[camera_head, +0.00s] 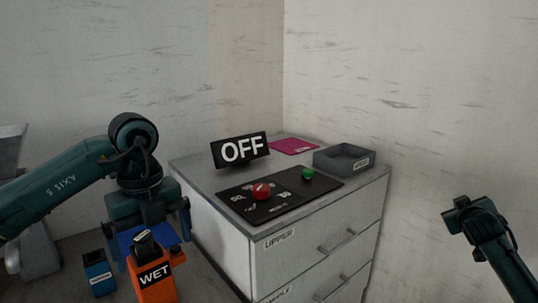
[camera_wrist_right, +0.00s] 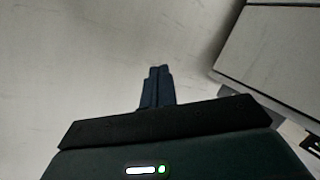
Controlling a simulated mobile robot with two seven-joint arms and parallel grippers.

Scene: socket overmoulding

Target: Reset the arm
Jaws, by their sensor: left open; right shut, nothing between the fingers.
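My left arm comes in from the left in the head view, and its gripper (camera_head: 150,240) points down with its fingers spread. An orange item marked WET (camera_head: 155,284), with a dark top, shows just below and between the fingers; I cannot tell whether they touch it. A blue item (camera_head: 98,272) stands to the left of it. In the right wrist view my right gripper (camera_wrist_right: 158,75) is shut, its dark fingers together and empty. My right arm (camera_head: 490,245) shows at the right edge of the head view, apart from the cabinet.
A grey drawer cabinet (camera_head: 205,182) stands in the corner. On it are an OFF sign (camera_head: 240,150), a black panel (camera_head: 285,207) with a red button (camera_head: 261,191) and a green button (camera_head: 307,174), a grey tray (camera_head: 330,161) and a magenta sheet (camera_head: 293,146). Walls close the back and right.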

